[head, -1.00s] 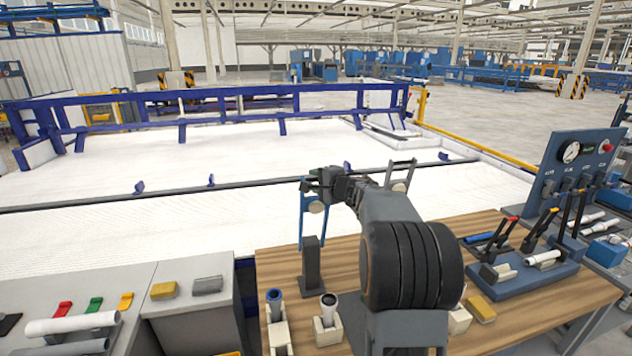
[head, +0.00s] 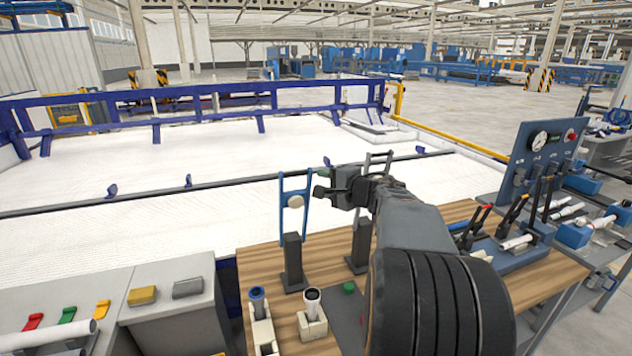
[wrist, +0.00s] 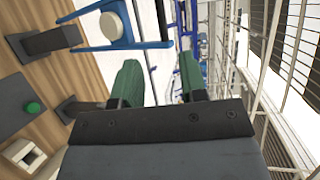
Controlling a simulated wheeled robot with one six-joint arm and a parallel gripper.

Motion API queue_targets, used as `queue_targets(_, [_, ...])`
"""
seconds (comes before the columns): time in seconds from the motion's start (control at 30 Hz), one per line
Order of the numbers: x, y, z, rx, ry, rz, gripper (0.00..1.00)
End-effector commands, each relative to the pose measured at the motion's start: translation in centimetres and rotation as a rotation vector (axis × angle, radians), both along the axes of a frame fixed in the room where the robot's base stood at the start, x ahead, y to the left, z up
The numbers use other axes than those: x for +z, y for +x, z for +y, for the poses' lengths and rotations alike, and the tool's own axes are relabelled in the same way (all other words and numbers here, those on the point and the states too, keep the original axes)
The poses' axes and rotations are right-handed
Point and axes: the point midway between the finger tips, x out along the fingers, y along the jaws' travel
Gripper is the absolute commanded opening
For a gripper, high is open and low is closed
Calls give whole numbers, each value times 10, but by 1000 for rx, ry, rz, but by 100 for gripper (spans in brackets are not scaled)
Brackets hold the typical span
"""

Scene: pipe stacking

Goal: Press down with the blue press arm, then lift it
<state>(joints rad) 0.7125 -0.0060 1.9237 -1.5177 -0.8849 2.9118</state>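The blue press arm (head: 281,215) is an upright blue frame with a cream round knob (head: 296,202), on a dark post (head: 293,260) on the wooden table. The frame and knob also show at the top of the wrist view (wrist: 113,27). My gripper (head: 321,182) is just right of the frame's upper part in the head view. In the wrist view its two green fingers (wrist: 160,82) are apart, with nothing between them. The blue frame lies beyond the left finger; whether they touch is hard to tell.
A second dark post (head: 361,245) with a grey frame (head: 378,160) stands behind my arm. A green button (head: 349,287) and two short pipes in holders (head: 313,318) are in front. A gauge panel (head: 540,165) with levers stands at right. My arm hides part of the table.

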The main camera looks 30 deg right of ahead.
Motion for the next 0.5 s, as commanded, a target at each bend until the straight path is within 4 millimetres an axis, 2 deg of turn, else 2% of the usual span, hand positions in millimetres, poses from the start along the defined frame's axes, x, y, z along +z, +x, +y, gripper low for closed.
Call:
queue_targets(0.13, [1,-7,-2,-2,1,0,39])
queue_targets(0.43, [1,-8,-2,-1,1,1,39])
queue_targets(0.5, [2,-8,-2,-3,-2,-1,32])
